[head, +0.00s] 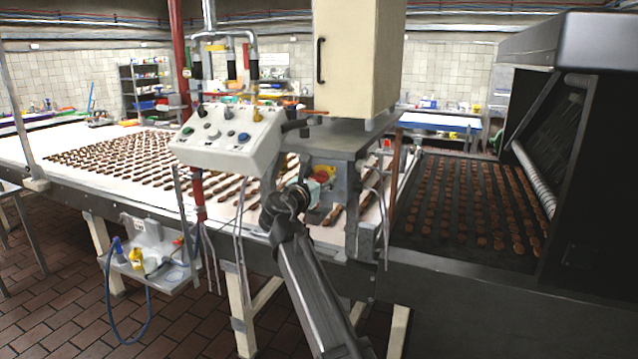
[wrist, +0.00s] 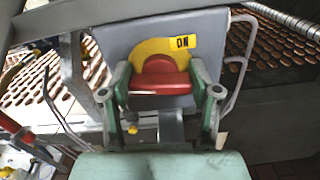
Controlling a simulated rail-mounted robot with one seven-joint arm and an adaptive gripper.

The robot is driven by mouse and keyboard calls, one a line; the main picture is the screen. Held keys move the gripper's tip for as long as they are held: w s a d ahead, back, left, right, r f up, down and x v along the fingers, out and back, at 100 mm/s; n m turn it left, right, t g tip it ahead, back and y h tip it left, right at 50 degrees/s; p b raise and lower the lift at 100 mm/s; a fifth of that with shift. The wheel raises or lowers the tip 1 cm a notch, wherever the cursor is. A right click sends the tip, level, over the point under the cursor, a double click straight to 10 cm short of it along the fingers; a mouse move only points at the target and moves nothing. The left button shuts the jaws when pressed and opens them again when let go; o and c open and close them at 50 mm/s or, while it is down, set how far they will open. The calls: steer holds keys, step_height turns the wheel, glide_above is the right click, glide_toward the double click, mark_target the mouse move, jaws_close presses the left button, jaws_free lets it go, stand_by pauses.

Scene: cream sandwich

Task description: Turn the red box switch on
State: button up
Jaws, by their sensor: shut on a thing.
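The red switch (wrist: 160,82) sits on a round yellow plate (wrist: 150,48) fixed to a grey box face (wrist: 118,35) in the wrist view. A yellow ON label (wrist: 182,42) is at the plate's upper right. My gripper (wrist: 161,98) has one green-grey finger on each side of the red knob and is shut on it. In the head view the red switch (head: 324,171) shows on the grey box under the cream cabinet. My gripper (head: 314,190) reaches it from below and partly hides the yellow plate. The switch's exact angle is hard to tell.
A control panel (head: 228,137) with knobs hangs left of the switch box. Thin cables (head: 240,222) hang beside it. A conveyor of biscuits (head: 125,152) runs behind, and a dark machine (head: 570,150) stands at the right.

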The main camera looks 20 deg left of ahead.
steer(key=m+b, duration=0.4)
steer(key=shift+f, duration=0.2)
steer(key=m+b, duration=0.4)
steer(key=shift+d+m, duration=0.1)
steer(key=shift+m, duration=0.3)
steer(key=m+b, duration=0.4)
steer(key=b, duration=0.1)
steer(key=shift+m, duration=0.3)
steer(key=m+b, duration=0.3)
steer(key=shift+r+m, duration=0.15)
steer(key=shift+m, duration=0.15)
steer(key=o, duration=1.2)
steer(key=shift+d, duration=0.1)
steer(key=shift+c, duration=0.2)
steer(key=s, duration=1.2)
steer(key=shift+a, duration=0.4)
